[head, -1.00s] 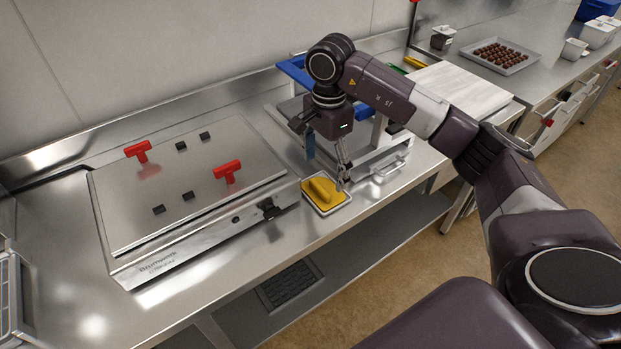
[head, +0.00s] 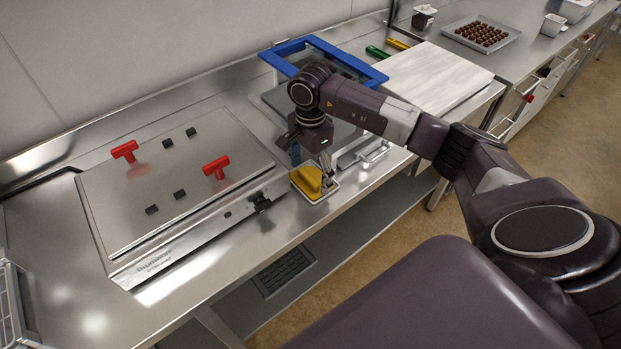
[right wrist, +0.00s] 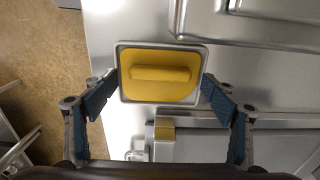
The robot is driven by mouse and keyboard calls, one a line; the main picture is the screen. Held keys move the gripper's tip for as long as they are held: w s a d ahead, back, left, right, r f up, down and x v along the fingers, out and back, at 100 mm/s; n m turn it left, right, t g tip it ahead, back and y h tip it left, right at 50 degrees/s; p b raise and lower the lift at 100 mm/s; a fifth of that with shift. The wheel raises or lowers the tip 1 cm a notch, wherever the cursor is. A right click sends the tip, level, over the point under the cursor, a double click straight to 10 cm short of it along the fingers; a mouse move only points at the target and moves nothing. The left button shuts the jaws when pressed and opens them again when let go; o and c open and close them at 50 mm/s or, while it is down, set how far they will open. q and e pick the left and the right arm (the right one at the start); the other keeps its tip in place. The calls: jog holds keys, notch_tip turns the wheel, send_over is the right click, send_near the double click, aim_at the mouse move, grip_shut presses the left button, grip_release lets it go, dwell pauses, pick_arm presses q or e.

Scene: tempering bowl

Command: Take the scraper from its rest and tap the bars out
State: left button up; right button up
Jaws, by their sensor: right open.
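A yellow block-like tool with a raised handle (head: 308,179) sits in a shallow pale-rimmed tray (head: 318,201) near the counter's front edge; I cannot tell if it is the scraper. The tool also shows in the right wrist view (right wrist: 160,74). My right gripper (head: 328,177) is open and empty, pointing down over it. In the right wrist view its fingers (right wrist: 160,88) stand apart on either side of the tray. A small yellow piece (right wrist: 165,133) lies below, by a metal edge. No bars can be made out. My left gripper is out of view.
A steel unit with red handles (head: 215,168) fills the left counter. Behind my arm are a blue frame (head: 352,65), a pale board (head: 430,75) and green (head: 377,52) and yellow (head: 398,44) handles. A tray of chocolates (head: 458,38) stands at back right.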

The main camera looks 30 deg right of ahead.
jog(key=shift+c, duration=1.6)
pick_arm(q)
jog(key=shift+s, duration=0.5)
pick_arm(e)
jog(key=c, duration=0.9)
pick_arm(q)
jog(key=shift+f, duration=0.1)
pick_arm(e)
jog(key=shift+r, duration=0.1)
pick_arm(q)
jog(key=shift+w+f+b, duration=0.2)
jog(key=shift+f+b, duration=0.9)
jog(key=shift+b, duration=0.05)
pick_arm(e)
notch_tip(320, 180, up, 20)
jog(key=shift+f, duration=0.1)
